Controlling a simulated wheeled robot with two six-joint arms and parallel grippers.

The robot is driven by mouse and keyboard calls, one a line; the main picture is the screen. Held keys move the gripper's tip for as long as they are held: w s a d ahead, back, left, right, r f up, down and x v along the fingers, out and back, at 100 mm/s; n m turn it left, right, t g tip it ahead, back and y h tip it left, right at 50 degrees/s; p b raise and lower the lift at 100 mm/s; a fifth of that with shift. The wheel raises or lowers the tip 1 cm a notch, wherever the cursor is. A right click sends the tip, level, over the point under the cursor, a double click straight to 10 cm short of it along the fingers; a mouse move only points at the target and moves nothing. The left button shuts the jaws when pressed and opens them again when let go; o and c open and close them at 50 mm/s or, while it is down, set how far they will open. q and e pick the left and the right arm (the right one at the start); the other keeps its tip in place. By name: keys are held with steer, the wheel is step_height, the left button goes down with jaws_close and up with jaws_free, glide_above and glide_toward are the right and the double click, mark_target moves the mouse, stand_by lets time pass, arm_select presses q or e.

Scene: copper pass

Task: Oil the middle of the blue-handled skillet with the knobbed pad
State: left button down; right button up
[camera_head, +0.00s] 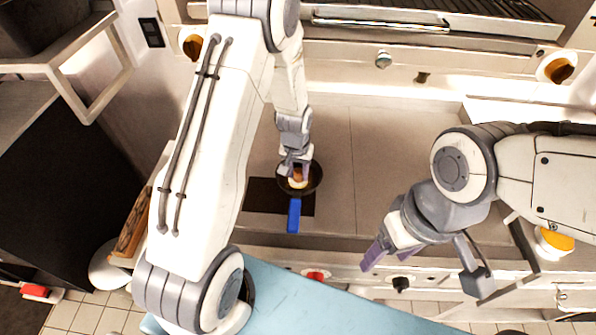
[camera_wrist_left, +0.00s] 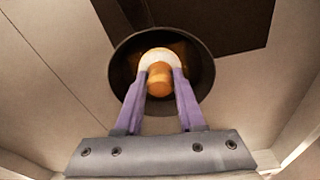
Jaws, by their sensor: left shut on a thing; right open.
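The blue-handled skillet (camera_head: 315,174) sits on the counter, partly over a dark rectangle, with its blue handle (camera_head: 294,215) toward me. The dark round pan also shows in the left wrist view (camera_wrist_left: 203,80). My left gripper (camera_head: 295,172) is shut on the knobbed pad (camera_head: 297,183), over the pan's middle. In the left wrist view, the purple fingers (camera_wrist_left: 160,82) close on its orange-brown knob (camera_wrist_left: 159,80), above a pale pad body. I cannot tell whether the pad touches the pan. My right gripper (camera_head: 422,276) is open and empty at the right, in front of the counter.
The dark rectangle (camera_head: 262,196) lies under the skillet. The counter right of the skillet (camera_head: 390,150) is clear. A steel unit with a bar handle (camera_head: 380,25) stands behind. A light blue surface (camera_head: 310,300) is in front.

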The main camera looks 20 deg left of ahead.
arm_select(q)
steer(key=shift+w+a+f, duration=0.1)
steer(key=shift+w+a, duration=0.15)
steer(key=shift+w, duration=0.5)
steer(key=shift+w+a, duration=0.2)
steer(key=shift+w, duration=0.55)
steer(key=shift+d, duration=0.15)
steer(key=shift+s+d, duration=0.25)
steer(key=shift+s, duration=0.6)
steer(key=shift+s+d, duration=0.25)
steer(key=shift+s, duration=0.55)
steer(key=shift+w+a, duration=0.25)
steer(key=shift+w, duration=0.6)
steer(key=shift+w+a, duration=0.25)
steer(key=shift+w, duration=0.6)
steer(key=shift+r+p, duration=2.35)
steer(key=shift+r, duration=0.7)
